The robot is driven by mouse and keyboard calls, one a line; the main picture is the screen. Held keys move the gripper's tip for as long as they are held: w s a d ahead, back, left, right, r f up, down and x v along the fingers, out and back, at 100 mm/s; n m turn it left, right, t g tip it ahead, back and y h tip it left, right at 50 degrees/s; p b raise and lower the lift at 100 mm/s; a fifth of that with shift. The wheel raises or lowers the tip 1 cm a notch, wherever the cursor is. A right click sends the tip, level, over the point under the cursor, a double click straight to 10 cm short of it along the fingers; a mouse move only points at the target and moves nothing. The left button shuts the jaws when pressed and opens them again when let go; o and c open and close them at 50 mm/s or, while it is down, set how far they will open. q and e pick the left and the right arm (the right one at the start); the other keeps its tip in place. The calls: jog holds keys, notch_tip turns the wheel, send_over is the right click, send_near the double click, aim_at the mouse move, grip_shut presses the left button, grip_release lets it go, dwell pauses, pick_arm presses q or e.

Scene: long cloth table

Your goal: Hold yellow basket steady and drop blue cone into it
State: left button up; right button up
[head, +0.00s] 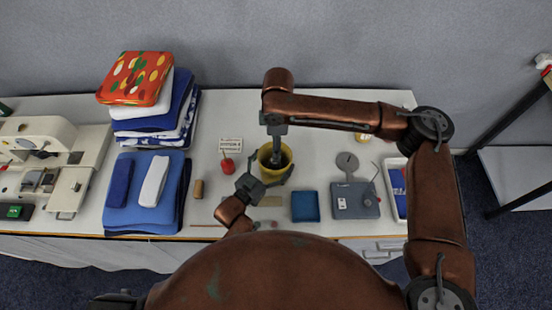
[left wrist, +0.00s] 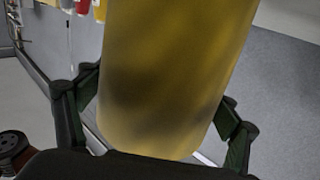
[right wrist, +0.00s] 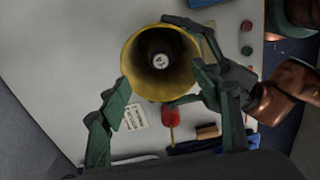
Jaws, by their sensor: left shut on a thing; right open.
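The yellow basket (head: 264,156) stands upright near the middle of the table. In the left wrist view its yellow wall (left wrist: 175,70) fills the space between my left fingers. My left gripper (head: 266,181) is shut on the basket from the front. My right gripper (head: 277,150) is open and points down over the basket's mouth. In the right wrist view the basket's rim (right wrist: 131,60) lies below the open fingers. A round dark thing with a pale centre (right wrist: 160,61) shows inside; it may be the blue cone, but its colour is unclear. No other blue cone shows.
Folded towels (head: 150,210) are farther left. A blue square (head: 305,206), a grey board (head: 350,208) and a white tray (head: 390,172) lie to the right.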

notch_tip(320, 180, up, 10)
jog(key=shift+r, duration=0.25)
jog(key=shift+d, duration=0.1)
pick_arm(q)
jog(key=o, duration=1.1)
jog(key=shift+o, duration=0.2)
jog(key=v, duration=1.2)
